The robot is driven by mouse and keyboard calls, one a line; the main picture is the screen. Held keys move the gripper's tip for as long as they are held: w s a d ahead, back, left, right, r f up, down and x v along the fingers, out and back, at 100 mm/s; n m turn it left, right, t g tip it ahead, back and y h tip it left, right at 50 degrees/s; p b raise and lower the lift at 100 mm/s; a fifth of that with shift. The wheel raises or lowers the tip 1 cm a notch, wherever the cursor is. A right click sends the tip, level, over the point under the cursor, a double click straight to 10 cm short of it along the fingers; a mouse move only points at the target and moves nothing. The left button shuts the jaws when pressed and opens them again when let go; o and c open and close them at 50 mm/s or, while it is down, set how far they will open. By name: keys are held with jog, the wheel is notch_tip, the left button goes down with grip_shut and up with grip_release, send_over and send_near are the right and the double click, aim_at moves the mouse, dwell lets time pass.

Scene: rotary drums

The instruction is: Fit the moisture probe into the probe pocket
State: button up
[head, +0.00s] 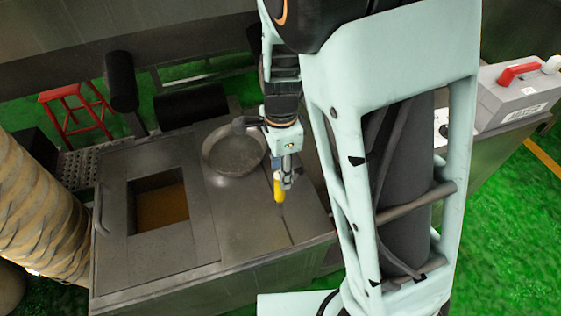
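The moisture probe, seen as a yellow handle (279,190), hangs roughly upright at my gripper (285,179). My gripper points down and its fingers appear closed on the probe's upper part. The probe is above the right part of the grey metal bench top (240,195), just right of the round dish. A thin dark mark shows below the yellow handle, by a seam in the bench top; I cannot tell whether it is the probe's tip or an opening. I cannot make out the probe pocket for certain.
A round metal pan (235,150) sits left of my gripper. A square opening (159,203) with brown material is farther left. A ribbed beige hose (40,215) stands at the left edge. A grey box with a red handle (518,73) is at the right. A red stool (77,110) stands behind.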

aim_at(280, 192)
notch_tip(280, 192, down, 10)
jog(key=b, duration=0.2)
jog(key=shift+s+a+r+b, duration=0.1)
jog(key=shift+b, duration=0.2)
grip_shut()
